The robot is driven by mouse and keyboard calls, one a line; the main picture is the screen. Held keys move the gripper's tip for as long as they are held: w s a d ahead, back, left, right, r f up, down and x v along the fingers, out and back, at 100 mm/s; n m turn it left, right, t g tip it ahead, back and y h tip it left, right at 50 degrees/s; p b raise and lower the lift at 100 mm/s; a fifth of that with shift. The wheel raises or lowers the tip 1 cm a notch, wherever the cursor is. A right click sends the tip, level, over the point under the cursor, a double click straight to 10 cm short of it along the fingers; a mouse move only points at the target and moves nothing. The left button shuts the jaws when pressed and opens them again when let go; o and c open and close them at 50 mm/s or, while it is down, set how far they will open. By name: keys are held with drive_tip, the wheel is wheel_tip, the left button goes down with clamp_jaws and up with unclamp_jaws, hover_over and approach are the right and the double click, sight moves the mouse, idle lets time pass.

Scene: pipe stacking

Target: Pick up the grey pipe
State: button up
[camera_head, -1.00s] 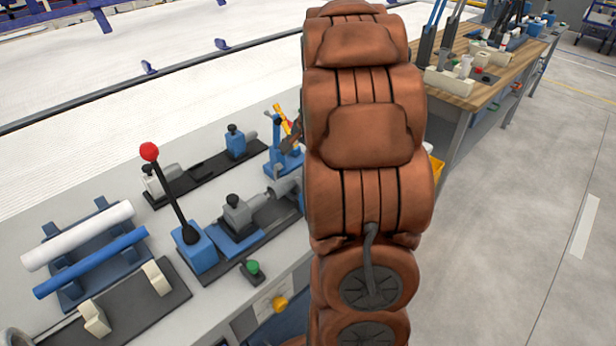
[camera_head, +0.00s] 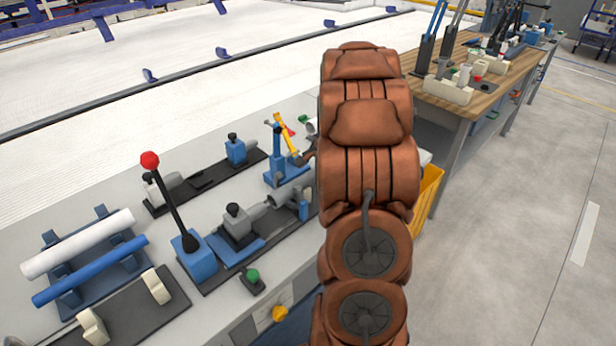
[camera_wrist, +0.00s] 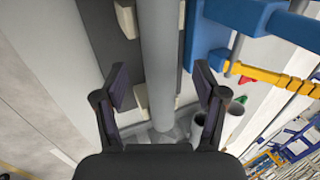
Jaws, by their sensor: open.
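The grey pipe (camera_wrist: 159,60) runs lengthwise down the middle of the wrist view, from the top edge to a grey part near the gripper's base. My gripper (camera_wrist: 162,85) is open, with one dark finger on each side of the pipe and a visible gap on both sides. I cannot tell how deep the pipe lies between the fingers. In the head view my brown-covered arm hides the gripper, and I cannot make out the grey pipe there for sure.
A blue fixture with a yellow clamp (camera_wrist: 262,77) stands close right of my gripper. In the head view, a white pipe (camera_head: 78,243) and a blue pipe (camera_head: 90,270) lie on a rack. A red-knobbed lever (camera_head: 173,205) stands upright. A wooden-topped table (camera_head: 500,75) is beyond.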

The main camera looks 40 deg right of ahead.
drive_tip(key=shift+x, duration=1.4)
drive_tip(key=c, duration=1.3)
